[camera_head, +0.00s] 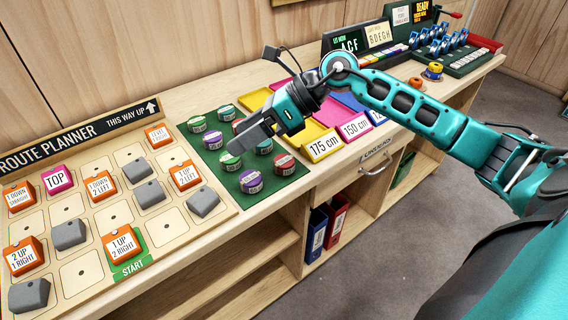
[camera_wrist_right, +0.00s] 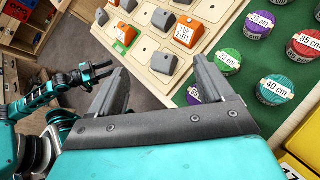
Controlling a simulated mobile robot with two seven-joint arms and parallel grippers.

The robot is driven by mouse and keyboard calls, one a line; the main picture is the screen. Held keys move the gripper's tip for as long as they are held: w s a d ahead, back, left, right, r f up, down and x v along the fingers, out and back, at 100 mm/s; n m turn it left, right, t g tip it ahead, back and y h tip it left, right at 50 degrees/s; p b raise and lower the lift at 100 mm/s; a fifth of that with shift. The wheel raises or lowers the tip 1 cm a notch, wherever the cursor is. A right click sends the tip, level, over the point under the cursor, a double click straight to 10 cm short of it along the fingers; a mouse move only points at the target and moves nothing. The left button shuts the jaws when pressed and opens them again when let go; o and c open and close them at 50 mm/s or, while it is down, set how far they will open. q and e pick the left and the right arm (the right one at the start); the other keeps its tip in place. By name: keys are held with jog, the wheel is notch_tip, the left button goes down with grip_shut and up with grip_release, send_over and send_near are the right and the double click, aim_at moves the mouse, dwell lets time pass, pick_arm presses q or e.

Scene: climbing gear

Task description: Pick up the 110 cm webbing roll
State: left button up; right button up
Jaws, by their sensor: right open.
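Several short round webbing rolls with white length labels stand on a green mat (camera_head: 213,168) in the head view. Among them are a red roll (camera_head: 284,164), a purple roll (camera_head: 250,182) and a green roll (camera_head: 197,124). I cannot read 110 cm on any roll.
Left of the mat lies a route planner board (camera_head: 93,240) with orange, grey and pink blocks. Right of it are colored trays, including a yellow 175 cm tray (camera_head: 322,146). A rack of blue-and-silver gear (camera_head: 440,45) stands at the far end. Open shelves hold binders (camera_head: 327,228) below.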

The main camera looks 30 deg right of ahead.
jog(key=d+n+g+h, duration=0.1)
jog(key=d+g+h, duration=0.1)
jog(key=d+h, duration=0.8)
jog(key=y, duration=0.3)
send_over(285, 160)
jog(key=s+d, duration=0.1)
jog(key=d, duration=0.1)
notch_tip(285, 160, down, 8)
jog(key=shift+s+d+r, duration=0.1)
jog(key=shift+s+r, duration=0.05)
jog(key=shift+r, duration=0.1)
jog(key=x, duration=0.5)
jog(key=shift+s+a+f+p, duration=0.1)
jog(key=shift+a+f+p, duration=0.2)
jog(key=shift+p, duration=0.1)
jog(key=c, duration=1.1)
jog(key=shift+r, duration=0.1)
jog(key=shift+c, duration=0.2)
